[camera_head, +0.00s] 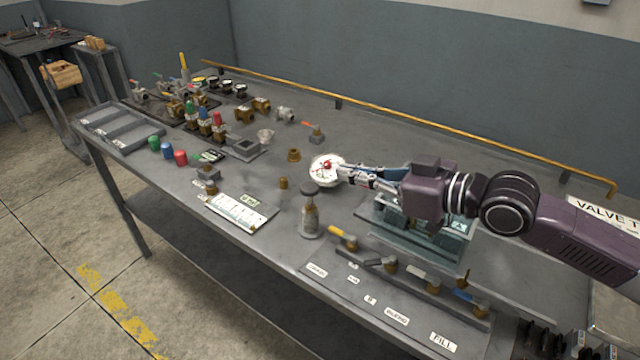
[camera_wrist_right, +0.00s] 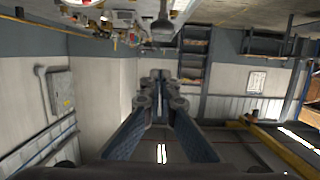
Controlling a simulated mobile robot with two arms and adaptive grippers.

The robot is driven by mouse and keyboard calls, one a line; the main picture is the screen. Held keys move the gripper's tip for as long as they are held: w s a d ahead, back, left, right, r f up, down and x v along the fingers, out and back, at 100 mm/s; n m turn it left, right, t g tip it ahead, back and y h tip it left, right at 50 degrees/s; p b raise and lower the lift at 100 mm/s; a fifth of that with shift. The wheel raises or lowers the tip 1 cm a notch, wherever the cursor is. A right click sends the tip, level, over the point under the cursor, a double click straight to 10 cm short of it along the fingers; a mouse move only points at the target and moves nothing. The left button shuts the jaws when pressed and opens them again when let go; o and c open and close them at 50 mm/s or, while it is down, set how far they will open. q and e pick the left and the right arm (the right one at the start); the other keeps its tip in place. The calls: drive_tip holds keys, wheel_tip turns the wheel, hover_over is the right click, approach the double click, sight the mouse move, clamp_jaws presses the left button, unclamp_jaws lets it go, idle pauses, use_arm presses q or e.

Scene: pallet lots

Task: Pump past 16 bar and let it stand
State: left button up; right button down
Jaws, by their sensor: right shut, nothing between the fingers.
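A round white gauge (camera_head: 324,177) with a red mark near its centre stands in the middle of the bench; its reading is too small to tell. My right gripper (camera_head: 347,172) is shut and empty, its tips at the gauge's right edge; I cannot tell whether they touch. In the wrist view the closed fingers (camera_wrist_right: 161,82) have nothing between them. A teal rig (camera_head: 415,240) stands below my right arm, partly hidden by it. A row of valves with yellow (camera_head: 342,237), black, grey (camera_head: 420,277) and blue handles runs along the front, above labels including FILL (camera_head: 443,341). My left gripper is out of view.
A white card (camera_head: 238,212), coloured caps (camera_head: 180,157) and brass fittings (camera_head: 262,105) lie to the left. A yellow rail (camera_head: 420,118) runs along the bench's back edge. The back right bench top is mostly clear.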

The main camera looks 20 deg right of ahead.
drive_tip(key=p, duration=0.2)
hover_over(310, 190)
drive_tip(key=s+d, duration=0.1)
drive_tip(key=d, duration=0.1)
drive_tip(key=f, duration=0.1)
wheel_tip(310, 190, down, 4)
drive_tip(key=shift+a+f, duration=0.1)
drive_tip(key=shift+f, duration=0.15)
drive_tip(key=shift+f, duration=0.1)
wheel_tip(310, 190, down, 4)
drive_tip(key=shift+s+r+b, duration=0.15)
drive_tip(key=shift+r+b, duration=0.05)
drive_tip(key=shift+b, duration=0.9)
